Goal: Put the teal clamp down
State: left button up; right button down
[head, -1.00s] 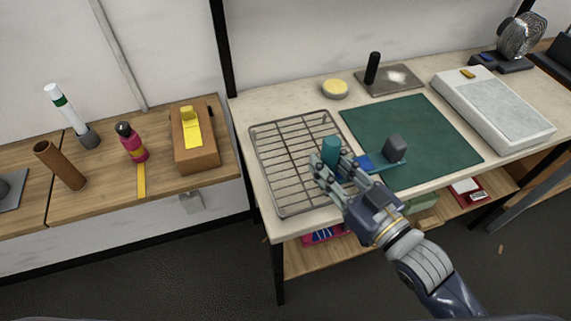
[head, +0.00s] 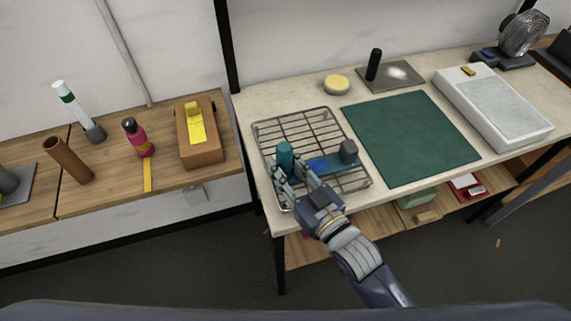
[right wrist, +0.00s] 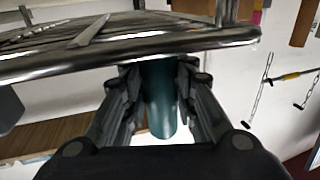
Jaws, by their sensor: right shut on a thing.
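The teal clamp has a teal round handle (head: 285,155), a blue part (head: 318,166) and a grey block (head: 348,151) at its right end. My right gripper (head: 290,174) is shut on the handle, over the front half of the wire rack (head: 290,116). The clamp lies across the rack from left to right; I cannot tell if it touches the wires. In the right wrist view the teal handle (right wrist: 160,98) sits between the two fingers (right wrist: 160,88), close to the rack's rim (right wrist: 130,47). My left gripper is not in view.
Right of the rack lies a bare green mat (head: 410,138). A yellow round thing (head: 337,84), a grey plate (head: 400,74) with a black upright handle and a white slab (head: 495,108) stand farther back and right. A separate wooden bench (head: 110,190) holds other objects at the left.

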jog(key=shift+f, duration=0.1)
jog(key=c, duration=1.3)
grip_release()
jog(key=shift+r, duration=0.2)
jog(key=shift+s+d+f, duration=0.2)
jog(key=shift+s, duration=0.1)
jog(key=b+v, duration=0.2)
jog(key=v, duration=0.9)
jog(key=shift+s+b, duration=0.2)
jog(key=shift+b, duration=0.1)
